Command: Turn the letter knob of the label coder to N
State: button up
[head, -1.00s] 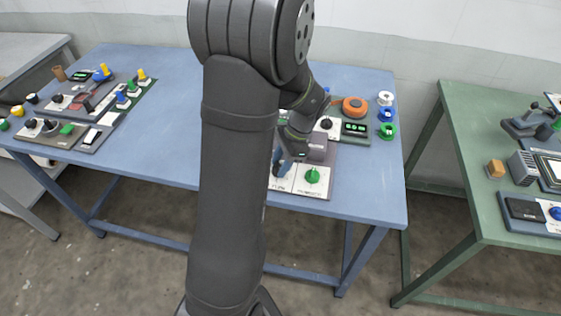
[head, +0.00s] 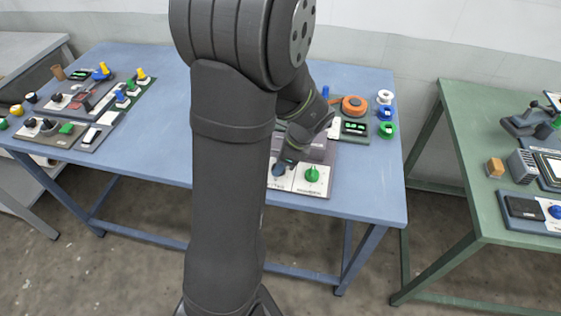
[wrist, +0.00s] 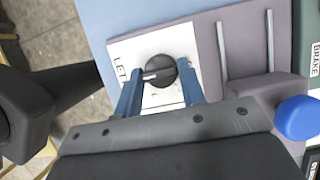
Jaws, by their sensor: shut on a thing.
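The letter knob (wrist: 162,69) is round and black with a pale pointer line. In the wrist view it sits on a white plate (wrist: 122,47) with the letters "LET" partly showing. The pointer lies toward the left of the picture. My gripper (wrist: 161,84) has its blue fingers on either side of the knob and is shut on it. In the head view my gripper (head: 280,168) is at the front of the label coder (head: 318,188), left of a green knob (head: 312,174). The letter knob is hidden or too small to tell there.
Coloured spools (head: 386,114) and an orange ring (head: 354,106) lie at the blue table's right end. The table's middle (head: 160,120) is clear.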

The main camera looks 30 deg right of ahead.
dwell(0.3)
jog(key=o, duration=1)
jog(key=shift+r, duration=0.1)
jog(key=v, duration=1.7)
jog(key=shift+r, duration=0.1)
jog(key=x, duration=1.7)
jog(key=shift+f, duration=0.25)
